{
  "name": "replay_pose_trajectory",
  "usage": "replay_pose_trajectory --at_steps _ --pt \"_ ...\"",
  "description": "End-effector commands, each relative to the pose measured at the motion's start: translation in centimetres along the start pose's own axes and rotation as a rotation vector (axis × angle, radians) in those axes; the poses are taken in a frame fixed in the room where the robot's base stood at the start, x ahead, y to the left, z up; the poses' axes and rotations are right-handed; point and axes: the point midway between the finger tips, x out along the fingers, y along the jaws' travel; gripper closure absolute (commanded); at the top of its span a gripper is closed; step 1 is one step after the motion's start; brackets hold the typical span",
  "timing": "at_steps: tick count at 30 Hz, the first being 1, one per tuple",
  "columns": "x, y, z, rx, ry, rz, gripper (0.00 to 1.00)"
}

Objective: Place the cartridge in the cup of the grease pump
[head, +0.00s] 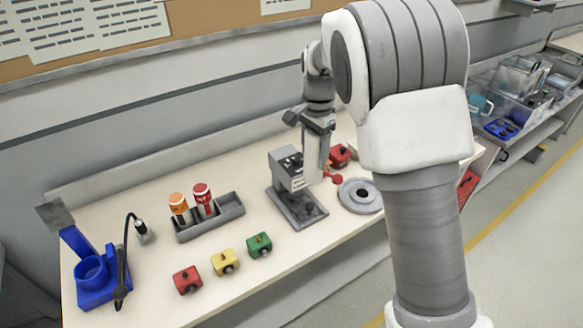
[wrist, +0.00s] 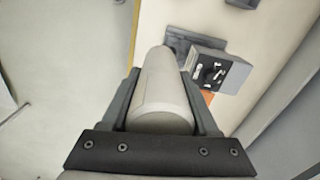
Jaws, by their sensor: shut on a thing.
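My gripper (head: 318,126) is shut on a pale grey cylinder, the cartridge (head: 315,158), and holds it roughly upright above the bench, by the grey machine. In the wrist view the cartridge (wrist: 163,88) lies between the two fingers and points away from the camera. A blue device with a round open cup, which looks like the grease pump (head: 95,289), stands at the left end of the bench in the head view. A black hose (head: 125,250) rises beside its cup. My gripper is far to the right of it. The inside of the cup is mostly hidden.
Between them on the bench (head: 150,305) stand a grey rack (head: 232,211) with orange and red-topped bottles, and red, yellow and green blocks (head: 225,261). The grey machine (head: 287,171) also shows in the wrist view (wrist: 217,72). A grey disc (head: 358,197) lies right of it.

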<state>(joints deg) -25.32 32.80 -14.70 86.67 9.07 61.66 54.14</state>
Motion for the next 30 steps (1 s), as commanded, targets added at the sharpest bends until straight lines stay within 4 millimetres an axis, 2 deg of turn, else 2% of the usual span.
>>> replay_pose_trajectory --at_steps 1,9,11,14,21,30 --pt "-0.5 0.3 -1.5 -0.056 0.002 -0.003 1.0" --pt "-1.5 2.9 -8.2 -0.431 0.003 -0.002 1.0" --pt "-1.0 3.6 -9.7 -0.515 0.003 -0.002 1.0" --pt "0.9 4.8 -11.8 -0.648 0.003 -0.001 1.0" --pt "4.1 5.8 -13.3 -0.767 0.002 0.0 1.0" --pt "4.9 6.1 -13.7 -0.796 0.002 0.001 1.0"
